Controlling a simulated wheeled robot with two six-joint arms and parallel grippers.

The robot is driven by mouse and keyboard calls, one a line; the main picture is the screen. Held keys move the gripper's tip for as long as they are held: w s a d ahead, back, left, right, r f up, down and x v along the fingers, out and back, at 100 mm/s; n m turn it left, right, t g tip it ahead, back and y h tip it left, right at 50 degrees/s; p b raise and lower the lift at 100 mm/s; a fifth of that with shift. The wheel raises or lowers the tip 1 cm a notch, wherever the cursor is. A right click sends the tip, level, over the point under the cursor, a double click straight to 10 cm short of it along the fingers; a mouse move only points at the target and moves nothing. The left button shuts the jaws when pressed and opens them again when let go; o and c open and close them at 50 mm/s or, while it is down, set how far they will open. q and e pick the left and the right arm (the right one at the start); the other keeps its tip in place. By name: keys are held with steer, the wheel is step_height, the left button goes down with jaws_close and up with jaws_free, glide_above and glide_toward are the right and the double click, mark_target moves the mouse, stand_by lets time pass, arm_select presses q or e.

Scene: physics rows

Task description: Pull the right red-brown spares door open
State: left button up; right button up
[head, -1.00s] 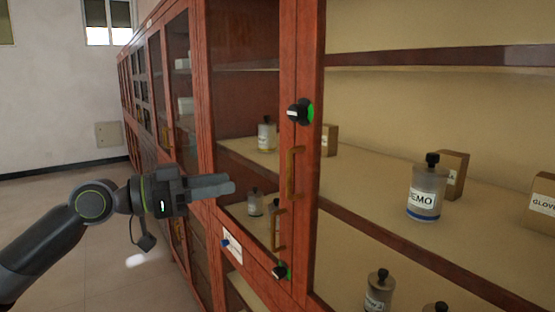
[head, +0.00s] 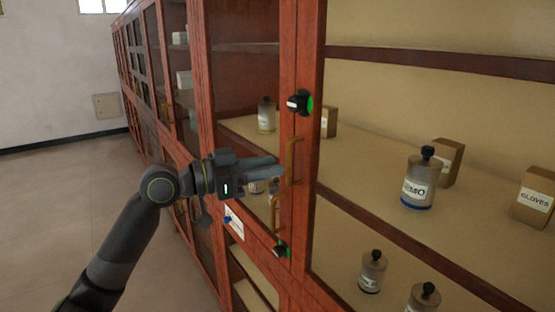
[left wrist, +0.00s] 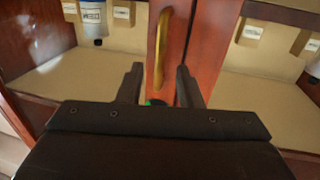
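The red-brown door frame (head: 312,150) stands upright around a large pane, with a vertical brass handle (head: 293,160) on it. A second, lower brass handle (head: 275,214) shows just left of it. My left gripper (head: 280,171) is at the upper handle's left side, fingers pointing at it. In the left wrist view the fingers (left wrist: 158,82) are spread apart, and a brass handle (left wrist: 161,45) lies ahead between their lines, on the red-brown door stile (left wrist: 208,50). Contact with the handle cannot be made out. My right gripper is not in view.
Behind the pane, shelves hold bottles (head: 419,180) and boxes (head: 533,197). More cabinets recede at left. The floor (head: 60,215) at left is clear.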

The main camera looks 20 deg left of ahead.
arm_select(q)
steer(key=shift+x, duration=1.35)
jaws_close()
